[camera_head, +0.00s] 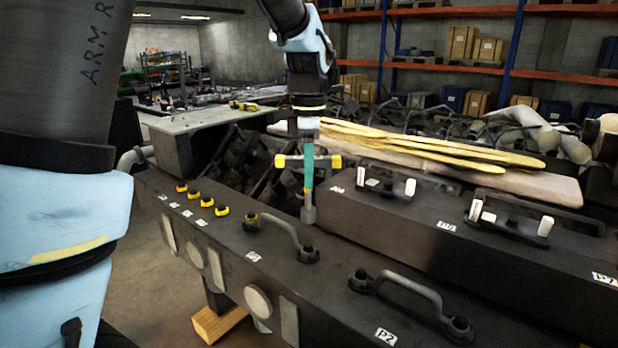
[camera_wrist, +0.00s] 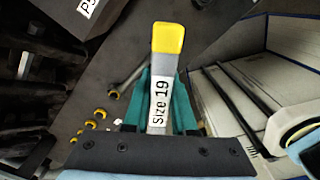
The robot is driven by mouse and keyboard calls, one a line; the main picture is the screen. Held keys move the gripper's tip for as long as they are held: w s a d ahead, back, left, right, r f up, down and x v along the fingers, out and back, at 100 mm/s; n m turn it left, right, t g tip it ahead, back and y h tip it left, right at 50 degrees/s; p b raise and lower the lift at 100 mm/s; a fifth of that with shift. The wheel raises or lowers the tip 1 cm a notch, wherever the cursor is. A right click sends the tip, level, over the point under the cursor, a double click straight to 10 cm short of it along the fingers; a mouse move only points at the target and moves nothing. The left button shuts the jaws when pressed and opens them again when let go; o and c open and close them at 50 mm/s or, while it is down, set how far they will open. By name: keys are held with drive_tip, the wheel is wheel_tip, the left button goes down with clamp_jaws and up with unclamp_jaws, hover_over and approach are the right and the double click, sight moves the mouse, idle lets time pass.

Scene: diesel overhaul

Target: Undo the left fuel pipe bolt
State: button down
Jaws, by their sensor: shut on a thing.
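My gripper (camera_head: 309,172) is shut on a T-handled wrench with a yellow-ended crossbar (camera_head: 290,161), marked "Size 19" in the wrist view (camera_wrist: 160,100). The wrench hangs upright, with its grey socket (camera_head: 308,213) at the bottom. The nearest fuel pipe (camera_head: 282,224) arches between two bolts on the dark engine block. Its left-end bolt (camera_head: 251,219) looks yellowish; its right-end bolt (camera_head: 308,254) is dark and appears just below the socket, with a visible gap. In the wrist view the pipe (camera_wrist: 130,78) runs behind the wrench, and its far end is hidden.
A second fuel pipe (camera_head: 412,294) stands to the right by the P2 label. Several yellow caps (camera_head: 207,202) line the block's left side. Covers with white-ended handles (camera_head: 510,218) and long yellow strips (camera_head: 440,145) lie behind.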

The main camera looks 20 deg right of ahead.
sight(308, 209)
drive_tip(key=m+b, duration=0.1)
drive_tip(key=m, duration=0.2)
drive_tip(key=f+m+b, duration=0.1)
drive_tip(key=m, duration=0.8)
drive_tip(key=m+p, duration=0.1)
drive_tip(key=shift+f, duration=0.25)
drive_tip(key=m, duration=0.3)
drive_tip(key=m+p, duration=0.1)
drive_tip(key=m, duration=0.1)
drive_tip(key=shift+a+f+m, duration=0.1)
drive_tip(key=shift+f+m, duration=0.3)
wheel_tip(308, 209, down, 2)
drive_tip(key=shift+f+m+b, duration=0.25)
drive_tip(key=shift+m+b, duration=0.15)
drive_tip(key=shift+b, duration=0.2)
drive_tip(key=shift+f, duration=0.55)
drive_tip(key=shift+f+b, duration=0.1)
drive_tip(key=shift+b, duration=0.2)
